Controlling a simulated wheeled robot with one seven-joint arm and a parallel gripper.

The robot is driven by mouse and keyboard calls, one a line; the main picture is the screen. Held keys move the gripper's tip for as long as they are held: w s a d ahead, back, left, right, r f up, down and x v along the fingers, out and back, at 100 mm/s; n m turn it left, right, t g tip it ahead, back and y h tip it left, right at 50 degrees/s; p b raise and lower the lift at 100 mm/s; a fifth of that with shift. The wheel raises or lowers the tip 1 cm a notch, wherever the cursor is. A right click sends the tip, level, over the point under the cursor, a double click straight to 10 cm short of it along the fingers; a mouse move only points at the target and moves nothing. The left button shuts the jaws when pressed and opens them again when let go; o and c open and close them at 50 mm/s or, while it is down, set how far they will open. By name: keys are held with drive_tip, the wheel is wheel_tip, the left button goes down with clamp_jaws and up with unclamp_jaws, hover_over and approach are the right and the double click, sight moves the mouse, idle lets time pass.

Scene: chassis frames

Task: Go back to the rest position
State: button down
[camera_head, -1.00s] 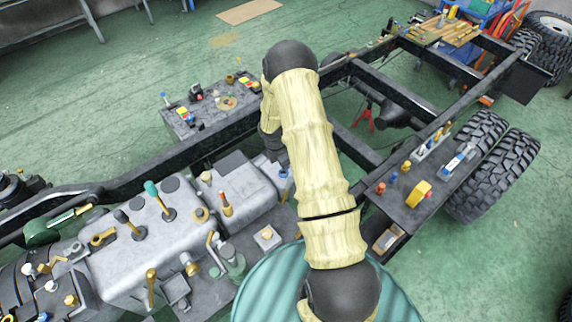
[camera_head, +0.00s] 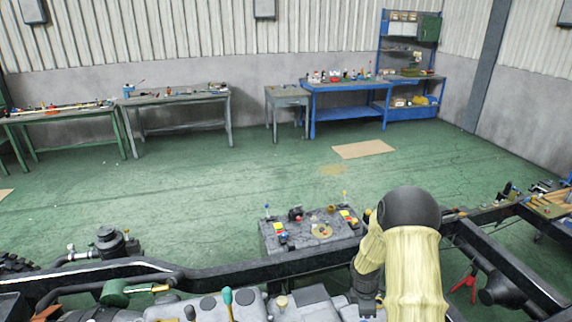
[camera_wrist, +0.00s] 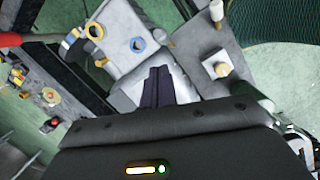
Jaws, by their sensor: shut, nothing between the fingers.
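My gripper (camera_wrist: 160,74) shows in the wrist view with its two dark fingers together and nothing between them. It points down over the grey engine and gearbox housing (camera_wrist: 130,42), apart from it as far as I can tell. In the head view my cream-sleeved arm with its black elbow rises at the lower right, bent down over the chassis. The fingertips are not visible there.
A grey side box (camera_head: 275,238) with small parts on top is beside the black chassis rail (camera_head: 215,270). A red stand (camera_head: 465,286) is under the frame. Workbenches, including a blue one (camera_head: 350,114), line the far wall.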

drive_tip(key=s+a+r+m+t+y+b, duration=0.1)
drive_tip(key=s+a+r+m+b, duration=0.3)
drive_tip(key=s+m, duration=0.4)
drive_tip(key=s+a+r+m+t+y+b, duration=0.1)
drive_tip(key=s+a+r+m+b, duration=0.4)
drive_tip(key=s, duration=0.5)
wheel_tip(320, 180, up, 3)
drive_tip(key=a+m, duration=0.1)
drive_tip(key=m, duration=0.1)
drive_tip(key=shift+s+a+r+m, duration=0.15)
drive_tip(key=shift+s+r+m, duration=0.1)
drive_tip(key=shift+m, duration=0.15)
drive_tip(key=shift+w, duration=0.1)
